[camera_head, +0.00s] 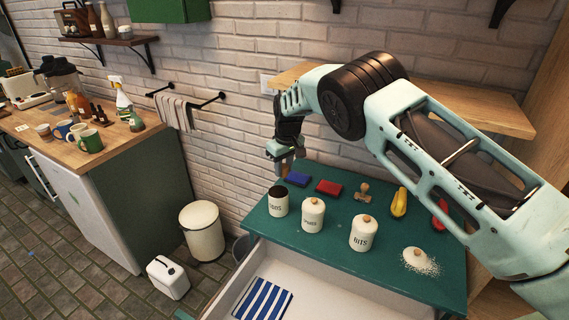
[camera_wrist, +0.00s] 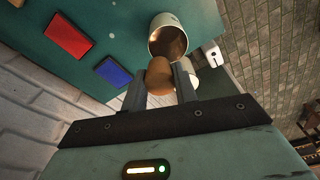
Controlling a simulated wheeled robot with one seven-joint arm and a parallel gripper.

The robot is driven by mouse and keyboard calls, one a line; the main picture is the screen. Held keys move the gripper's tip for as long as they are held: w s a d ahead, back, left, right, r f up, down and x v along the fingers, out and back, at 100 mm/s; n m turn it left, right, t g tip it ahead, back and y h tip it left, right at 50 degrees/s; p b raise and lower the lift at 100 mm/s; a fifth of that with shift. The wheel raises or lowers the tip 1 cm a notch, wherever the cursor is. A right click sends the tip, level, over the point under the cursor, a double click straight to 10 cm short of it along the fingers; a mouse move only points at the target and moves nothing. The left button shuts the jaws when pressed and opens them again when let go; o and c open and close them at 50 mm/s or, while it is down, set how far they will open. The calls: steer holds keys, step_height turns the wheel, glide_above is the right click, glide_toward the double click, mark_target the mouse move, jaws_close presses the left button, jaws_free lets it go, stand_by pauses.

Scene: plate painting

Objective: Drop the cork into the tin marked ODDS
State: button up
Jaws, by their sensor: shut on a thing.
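My gripper (camera_head: 286,163) is above the back left of the green tabletop. In the wrist view its two fingers (camera_wrist: 159,74) are shut on a brown cork (camera_wrist: 159,80), which also shows small below the jaws in the head view (camera_head: 285,171). The white tin whose label seems to read ODDS (camera_head: 278,204) stands upright at the tabletop's left end, with a dark, open top. It shows in the wrist view (camera_wrist: 181,20) with its mouth open just past the cork. The cork is behind and above the tin, apart from it as far as I can tell.
Two lidded white tins, one (camera_head: 312,217) with an unclear label and one marked BITS (camera_head: 363,235), stand to the right. A blue block (camera_head: 298,180) and a red block (camera_head: 328,187) lie behind. A loose lid (camera_head: 416,253) lies among white grains. The drawer below is open.

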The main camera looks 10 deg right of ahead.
steer(key=shift+f+b, duration=0.35)
steer(key=shift+f, duration=1)
steer(key=o, duration=1)
steer(key=shift+r, duration=0.1)
step_height(320, 180, up, 17)
steer(key=s+d+b, duration=0.1)
steer(key=b, duration=0.4)
steer(key=shift+s+b, duration=0.4)
steer(key=shift+r, duration=0.1)
